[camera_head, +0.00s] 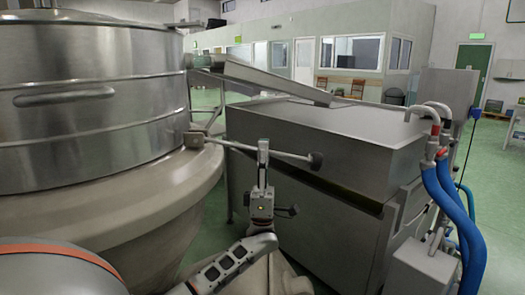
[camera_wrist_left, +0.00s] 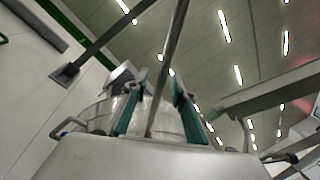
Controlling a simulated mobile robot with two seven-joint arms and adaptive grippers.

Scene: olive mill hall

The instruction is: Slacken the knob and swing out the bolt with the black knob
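A thin steel bolt (camera_head: 228,144) reaches out to the right from a bracket on the rim of the big steel drum (camera_head: 90,100). It lies nearly level and ends in a black knob (camera_head: 316,160). My left gripper (camera_head: 263,148) points up at the bolt's middle, between bracket and knob. In the left wrist view a thin rod (camera_wrist_left: 168,55), apparently this bolt, runs between the fingers (camera_wrist_left: 160,95), with gaps to the pads. The gripper looks open around it. The knob cannot be made out in the wrist view. My right gripper is not in view.
A grey steel machine (camera_head: 330,130) stands close to the right, behind the knob. A sloping chute (camera_head: 270,78) leads from the drum towards it. Blue hoses (camera_head: 470,235) hang at the far right. Open green floor lies further back.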

